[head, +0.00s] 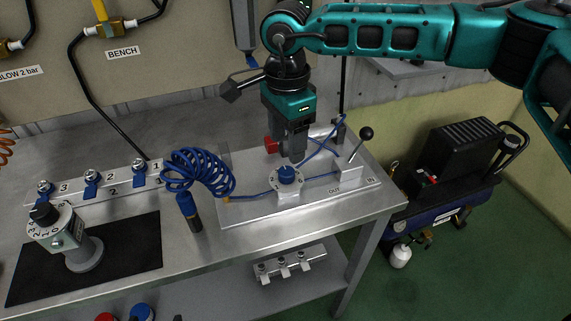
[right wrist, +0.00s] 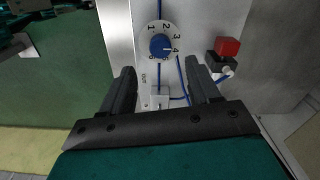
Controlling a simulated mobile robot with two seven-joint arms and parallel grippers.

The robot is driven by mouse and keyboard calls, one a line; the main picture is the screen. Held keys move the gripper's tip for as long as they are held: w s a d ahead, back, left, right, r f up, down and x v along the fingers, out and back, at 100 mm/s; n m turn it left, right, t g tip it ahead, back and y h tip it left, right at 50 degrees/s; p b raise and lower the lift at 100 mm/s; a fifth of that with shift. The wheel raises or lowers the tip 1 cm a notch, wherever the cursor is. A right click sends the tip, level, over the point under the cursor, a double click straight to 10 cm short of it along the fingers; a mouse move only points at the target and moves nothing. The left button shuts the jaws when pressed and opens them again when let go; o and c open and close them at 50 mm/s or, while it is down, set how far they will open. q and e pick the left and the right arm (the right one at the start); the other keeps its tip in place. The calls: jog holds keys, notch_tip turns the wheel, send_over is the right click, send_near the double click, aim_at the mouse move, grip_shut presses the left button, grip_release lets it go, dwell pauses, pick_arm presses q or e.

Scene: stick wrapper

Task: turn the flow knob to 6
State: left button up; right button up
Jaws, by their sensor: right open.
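The flow knob (head: 287,174) is a blue knob on a white numbered dial, on a small block on the metal plate. In the right wrist view the knob (right wrist: 160,45) shows face-on, with numbers around it; its pointer is too small to read surely, perhaps near 4. My right gripper (head: 294,157) is open and points down just above and behind the knob in the head view. In the right wrist view its two fingers (right wrist: 161,80) stand apart, empty, and the knob lies beyond them, between their lines. My left gripper is not in view.
A coiled blue hose (head: 198,172) lies left of the knob. A black-ball lever (head: 363,137) stands to the right, and a red button (right wrist: 228,46) is near the dial. A black-knobbed dial post (head: 67,233) stands on a dark mat at the left.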

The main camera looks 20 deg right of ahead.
aim_at(286, 171)
notch_tip(286, 171, down, 8)
jog(key=shift+r, duration=0.25)
jog(key=shift+c, duration=0.3)
jog(key=c, duration=1)
